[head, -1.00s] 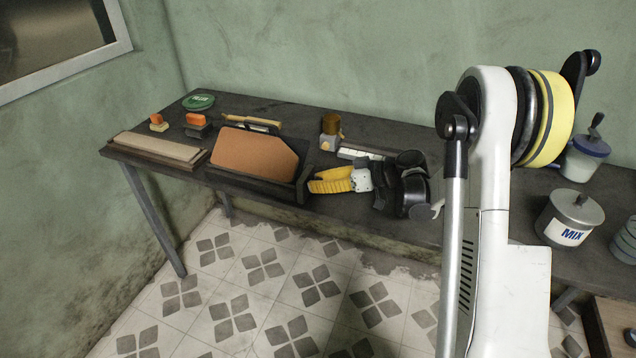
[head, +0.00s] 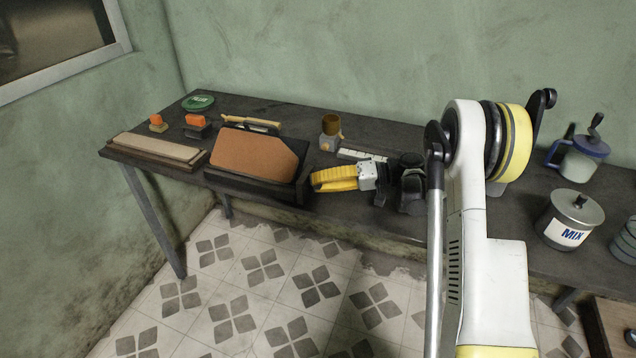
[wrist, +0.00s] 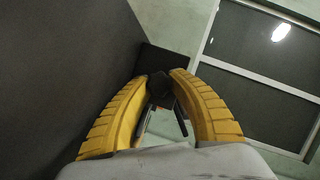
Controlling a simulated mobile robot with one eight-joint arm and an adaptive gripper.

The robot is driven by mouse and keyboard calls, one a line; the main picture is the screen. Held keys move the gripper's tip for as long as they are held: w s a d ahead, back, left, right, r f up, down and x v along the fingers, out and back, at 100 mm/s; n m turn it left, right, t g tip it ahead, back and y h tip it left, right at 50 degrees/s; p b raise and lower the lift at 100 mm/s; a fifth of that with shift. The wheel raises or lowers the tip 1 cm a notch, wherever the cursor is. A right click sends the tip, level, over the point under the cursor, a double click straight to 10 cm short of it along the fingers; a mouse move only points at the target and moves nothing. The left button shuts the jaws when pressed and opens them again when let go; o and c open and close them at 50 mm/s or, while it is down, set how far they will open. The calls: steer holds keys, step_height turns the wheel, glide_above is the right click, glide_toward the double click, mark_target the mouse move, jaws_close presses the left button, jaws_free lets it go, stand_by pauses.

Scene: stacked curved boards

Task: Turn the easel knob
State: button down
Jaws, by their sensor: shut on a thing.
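The easel (head: 290,189) stands on the dark table, a black frame with a brown board (head: 252,156) leaning in it. My gripper (head: 314,181) is at the right side of the easel, its yellow fingers pointing left. In the wrist view my gripper (wrist: 162,78) has its two fingertips closed around a small dark knob (wrist: 159,88). A black part of the easel (wrist: 165,60) lies just beyond the knob. In the head view the fingers hide the knob. How far the knob is turned cannot be told.
Stacked boards (head: 155,148) lie at the table's left end. A MIX pot (head: 570,219) and a blue-lidded jar (head: 583,157) stand to the right.

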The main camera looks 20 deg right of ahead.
steer(key=shift+m, duration=0.5)
steer(key=shift+y, duration=0.3)
steer(key=c, duration=1.1)
jaws_free()
